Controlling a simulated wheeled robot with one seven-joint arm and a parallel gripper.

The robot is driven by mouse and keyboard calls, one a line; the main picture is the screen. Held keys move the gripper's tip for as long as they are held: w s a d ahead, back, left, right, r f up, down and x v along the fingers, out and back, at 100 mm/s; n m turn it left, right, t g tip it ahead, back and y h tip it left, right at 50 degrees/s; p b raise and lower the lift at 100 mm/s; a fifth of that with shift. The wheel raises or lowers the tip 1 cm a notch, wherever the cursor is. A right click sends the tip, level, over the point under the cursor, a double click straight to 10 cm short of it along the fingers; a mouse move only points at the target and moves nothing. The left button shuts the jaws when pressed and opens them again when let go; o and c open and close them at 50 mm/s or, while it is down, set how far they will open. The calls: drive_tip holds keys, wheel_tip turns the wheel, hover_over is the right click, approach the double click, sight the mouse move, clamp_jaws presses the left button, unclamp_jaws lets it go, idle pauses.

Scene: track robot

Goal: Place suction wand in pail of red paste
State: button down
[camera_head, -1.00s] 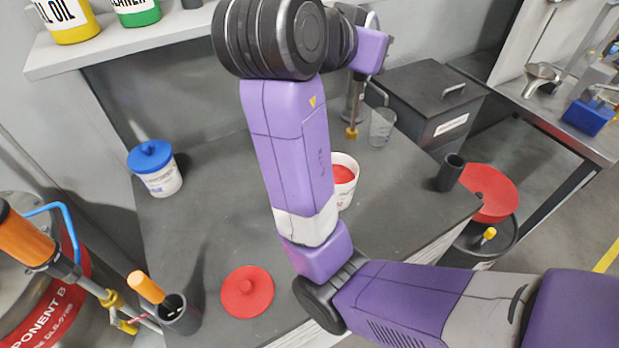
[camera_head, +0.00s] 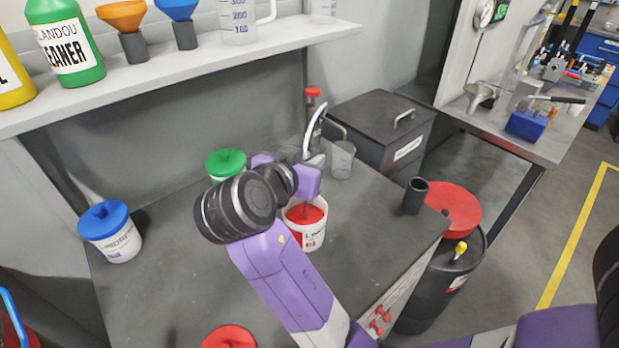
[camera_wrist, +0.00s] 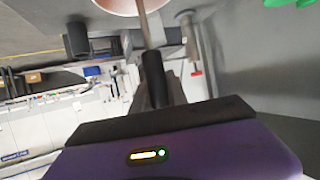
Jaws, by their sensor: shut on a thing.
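The white pail of red paste (camera_head: 313,236) stands open on the grey bench, with its red paste (camera_head: 296,216) showing. My gripper (camera_head: 307,182) is just above the pail in the head view. In the wrist view my gripper (camera_wrist: 155,92) is shut on the dark handle of the suction wand (camera_wrist: 153,72). Its thin rod runs away from the jaws toward the pail (camera_wrist: 118,5), cut by the top edge. In the head view a thin dark rod shows against the paste below my gripper. I cannot tell how deep the tip is.
A blue-lidded pail (camera_head: 110,232) and a green-lidded pail (camera_head: 226,162) stand on the bench. A red lid (camera_head: 229,338) lies at the front. A clear beaker (camera_head: 342,160) and a dark cup (camera_head: 414,196) are to the right. The shelf (camera_head: 200,72) hangs above the back.

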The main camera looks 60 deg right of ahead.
drive_tip(key=shift+f, duration=2.3)
drive_tip(key=shift+f, duration=0.1)
drive_tip(key=c, duration=1.3)
unclamp_jaws()
drive_tip(key=b+v, duration=0.1)
drive_tip(key=v, duration=1.1)
